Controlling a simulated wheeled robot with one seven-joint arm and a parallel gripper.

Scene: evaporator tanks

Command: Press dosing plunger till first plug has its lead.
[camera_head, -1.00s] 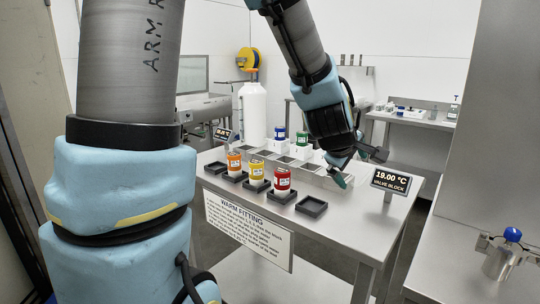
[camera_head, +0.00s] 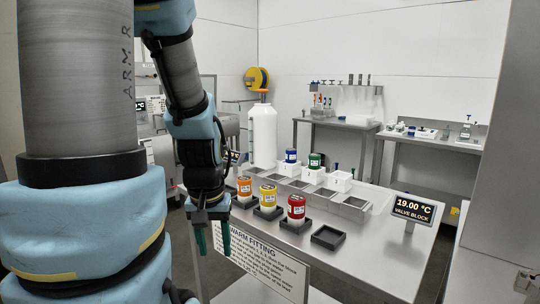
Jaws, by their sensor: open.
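My gripper (camera_head: 213,240) hangs pointing down at the left front of the steel table, with its two fingers apart and nothing visible between them. I cannot pick out a dosing plunger or a plug with a lead for certain. Small upright fittings (camera_head: 318,100) stand on the back bench, too small to identify. A white board with small dark parts (camera_head: 400,129) lies on the right bench, also too small to read. My gripper is far from both benches.
The steel table (camera_head: 375,250) holds orange (camera_head: 244,188), yellow (camera_head: 268,198) and red (camera_head: 296,208) jars in black trays, an empty black tray (camera_head: 328,237) and a "19.00 °C VALVE BLOCK" display (camera_head: 413,209). A white bottle (camera_head: 263,135) stands behind.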

